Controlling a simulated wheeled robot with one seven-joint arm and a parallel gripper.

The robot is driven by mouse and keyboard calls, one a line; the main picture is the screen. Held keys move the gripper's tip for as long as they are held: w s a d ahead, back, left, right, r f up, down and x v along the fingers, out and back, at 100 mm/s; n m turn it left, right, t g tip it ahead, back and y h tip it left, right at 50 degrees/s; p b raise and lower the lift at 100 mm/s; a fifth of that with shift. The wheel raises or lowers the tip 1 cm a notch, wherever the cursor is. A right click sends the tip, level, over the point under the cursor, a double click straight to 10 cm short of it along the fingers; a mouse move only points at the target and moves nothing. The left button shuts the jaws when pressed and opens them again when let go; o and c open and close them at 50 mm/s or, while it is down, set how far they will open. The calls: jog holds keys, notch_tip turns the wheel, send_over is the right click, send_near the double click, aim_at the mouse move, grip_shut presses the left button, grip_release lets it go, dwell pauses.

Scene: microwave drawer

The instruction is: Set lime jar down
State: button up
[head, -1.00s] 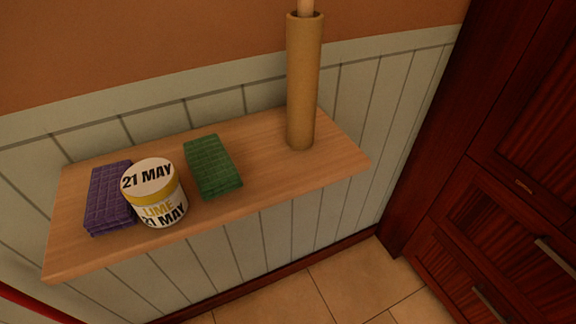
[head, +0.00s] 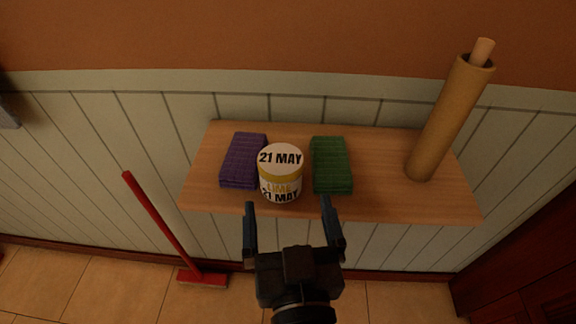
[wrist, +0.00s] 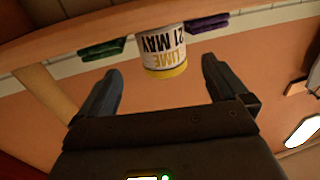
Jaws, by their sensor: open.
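The lime jar (head: 281,174), white with a yellow band and "21 MAY" on its lid, stands upright on the wooden shelf (head: 385,200) between a purple and a green cloth. My gripper (head: 290,208) is open and empty in front of the shelf's edge, its two fingers pointing toward the jar. In the wrist view the jar (wrist: 163,52) appears upside down, beyond and between the open fingertips (wrist: 162,70), apart from both.
The purple folded cloth (head: 244,160) lies left of the jar and the green one (head: 331,165) right of it. A tall brown roll (head: 447,122) stands at the shelf's right. A red broom (head: 160,222) leans below left.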

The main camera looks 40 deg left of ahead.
aim_at(281, 169)
jog(key=shift+w+a+r, duration=0.15)
jog(key=shift+a, duration=0.2)
jog(key=shift+w+a+r, duration=0.15)
jog(key=shift+a, duration=0.2)
jog(key=shift+p+x, duration=0.65)
jog(key=shift+x, duration=2.85)
jog(key=shift+w+d, duration=0.1)
jog(key=shift+c, duration=0.3)
jog(key=c, duration=1.2)
